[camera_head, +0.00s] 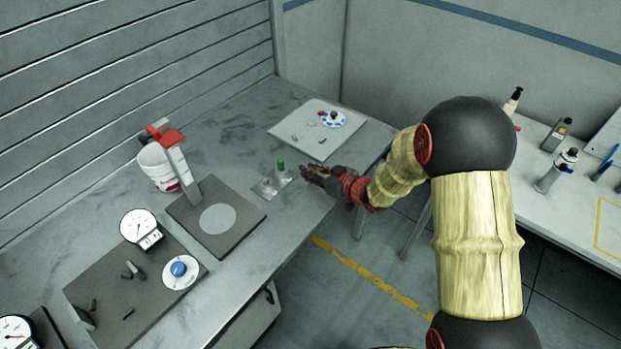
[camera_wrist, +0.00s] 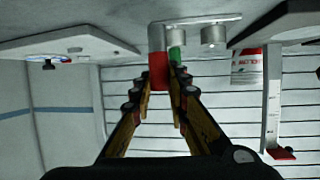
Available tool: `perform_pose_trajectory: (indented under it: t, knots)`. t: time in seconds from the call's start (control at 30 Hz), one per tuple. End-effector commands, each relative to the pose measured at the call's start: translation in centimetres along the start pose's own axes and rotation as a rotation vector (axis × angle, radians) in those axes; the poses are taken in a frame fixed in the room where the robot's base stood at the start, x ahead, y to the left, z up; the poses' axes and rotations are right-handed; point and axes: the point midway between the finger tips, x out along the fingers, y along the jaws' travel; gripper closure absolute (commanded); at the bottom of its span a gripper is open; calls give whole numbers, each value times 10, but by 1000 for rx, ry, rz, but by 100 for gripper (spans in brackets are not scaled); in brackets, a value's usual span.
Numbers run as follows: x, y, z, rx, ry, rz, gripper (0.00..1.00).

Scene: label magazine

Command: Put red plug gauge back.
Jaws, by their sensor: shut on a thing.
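The red plug gauge (camera_wrist: 158,72) is between my gripper's fingertips (camera_wrist: 161,80) in the wrist view, which looks inverted. A grey cylinder (camera_wrist: 157,38) adjoins its red part, at one end of the light holder plate (camera_wrist: 190,22); I cannot tell whether this is the gauge's end or a socket. A green plug gauge (camera_wrist: 177,54) stands just beyond, and a bare grey socket (camera_wrist: 214,35) is beside it. In the head view my gripper (camera_head: 303,174) is just right of the holder plate (camera_head: 265,188) and green gauge (camera_head: 281,164); the red gauge cannot be made out there.
A pale board (camera_head: 300,150) with a blue-and-white dial lies behind. A dark stand (camera_head: 240,222) with a grey disc and a red-topped post stands to the left, near a white bucket (camera_head: 155,170). Dial gauges (camera_head: 138,225) are further left. The bench front edge is close.

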Motion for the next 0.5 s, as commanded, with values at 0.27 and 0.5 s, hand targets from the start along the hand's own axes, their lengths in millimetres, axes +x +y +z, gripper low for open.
perform_pose_trajectory:
  t: [0.27, 0.5]
  knots:
    - [14, 1, 30, 0, 0, 0, 100]
    - [14, 1, 30, 0, 0, 0, 100]
